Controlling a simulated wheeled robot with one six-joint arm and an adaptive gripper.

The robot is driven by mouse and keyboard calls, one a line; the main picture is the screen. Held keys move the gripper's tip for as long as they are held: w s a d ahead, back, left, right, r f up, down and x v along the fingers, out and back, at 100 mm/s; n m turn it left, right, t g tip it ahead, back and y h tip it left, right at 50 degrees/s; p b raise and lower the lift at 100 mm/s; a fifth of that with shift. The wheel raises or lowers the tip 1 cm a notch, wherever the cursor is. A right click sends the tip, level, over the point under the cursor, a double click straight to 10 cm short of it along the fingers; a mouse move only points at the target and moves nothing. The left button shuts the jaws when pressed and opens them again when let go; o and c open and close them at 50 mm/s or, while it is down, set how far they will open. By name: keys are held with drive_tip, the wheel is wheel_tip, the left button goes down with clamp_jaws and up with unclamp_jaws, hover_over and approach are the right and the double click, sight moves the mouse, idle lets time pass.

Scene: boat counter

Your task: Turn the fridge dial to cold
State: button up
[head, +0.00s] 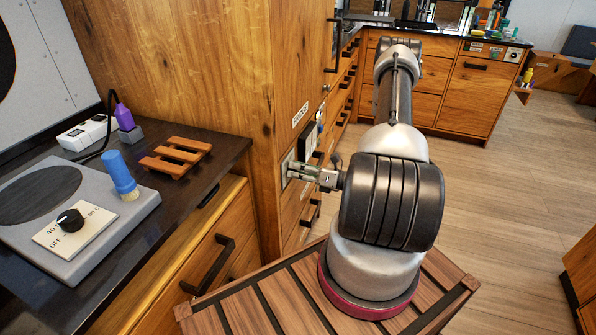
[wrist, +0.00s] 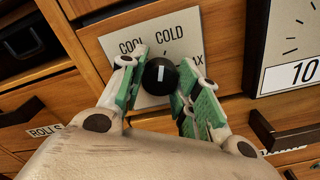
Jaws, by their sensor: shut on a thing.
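The fridge dial is a round black knob (wrist: 160,77) with a white pointer line, on a pale plate (wrist: 184,24) marked COOL and COLD. In the wrist view the pointer stands nearly upright, toward the gap between the two words. Part of a further word ending in X shows at the right, mostly hidden by a finger. My gripper (wrist: 161,84) is shut on the knob, with a green-padded finger on each side. In the head view my gripper (head: 297,172) reaches left to the plate on the wooden cabinet front; the knob is hidden there.
In the wrist view, drawer handles and a framed dial plate (wrist: 297,35) flank the fridge plate.

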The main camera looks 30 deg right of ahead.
drive_tip(key=shift+m, duration=0.7)
drive_tip(key=o, duration=1)
drive_tip(key=shift+o, duration=0.2)
drive_tip(key=shift+d, duration=0.1)
drive_tip(key=v, duration=1.2)
